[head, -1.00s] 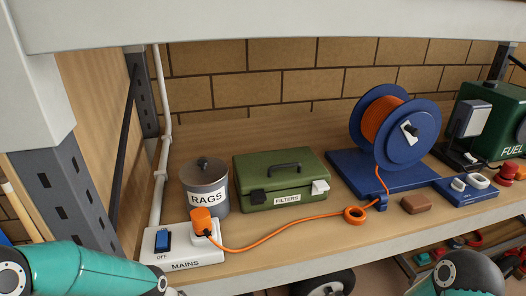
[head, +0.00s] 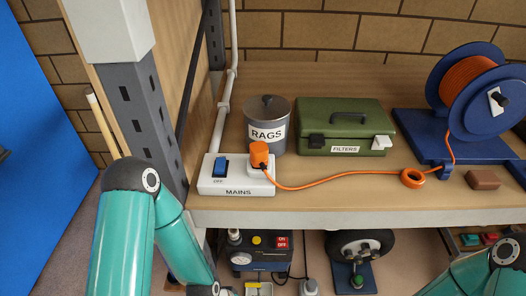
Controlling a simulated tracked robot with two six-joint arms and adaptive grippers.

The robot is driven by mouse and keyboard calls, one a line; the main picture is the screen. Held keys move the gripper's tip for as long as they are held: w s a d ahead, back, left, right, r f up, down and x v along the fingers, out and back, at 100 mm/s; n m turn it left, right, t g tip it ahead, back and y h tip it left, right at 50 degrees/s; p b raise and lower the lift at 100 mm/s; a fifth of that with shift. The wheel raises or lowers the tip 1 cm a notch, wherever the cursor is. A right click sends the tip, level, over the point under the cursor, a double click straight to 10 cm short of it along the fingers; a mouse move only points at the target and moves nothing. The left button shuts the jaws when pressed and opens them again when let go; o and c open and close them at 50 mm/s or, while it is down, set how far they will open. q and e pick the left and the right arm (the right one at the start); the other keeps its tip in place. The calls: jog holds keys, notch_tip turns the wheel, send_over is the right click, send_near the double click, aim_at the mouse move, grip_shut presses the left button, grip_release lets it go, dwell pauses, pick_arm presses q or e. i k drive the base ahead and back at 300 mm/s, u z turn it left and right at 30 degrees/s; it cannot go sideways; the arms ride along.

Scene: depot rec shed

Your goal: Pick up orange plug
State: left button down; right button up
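The orange plug (head: 259,153) sits upright in the socket at the right end of the white MAINS block (head: 208,184), near the shelf's front left. An orange cable (head: 330,180) runs right from it through a small orange coil (head: 412,179) to the blue cable reel (head: 465,92). My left arm is at the lower left and my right arm at the lower right, both in front of the shelf and apart from the plug. Neither gripper is in the picture.
A grey RAGS tin (head: 268,112) stands close behind the plug, with a green FILTERS box (head: 345,125) to its right. A shelf post (head: 133,100) rises at left. A brown block (head: 483,180) lies right of the coil. Shelf space before the box is clear, except for the cable.

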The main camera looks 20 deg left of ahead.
aim_at(259, 150)
jog(key=u, duration=1.75)
jog(key=i, duration=0.1)
jog(key=z, duration=2.8)
jog(key=k, duration=0.7)
jog(key=u, duration=0.45)
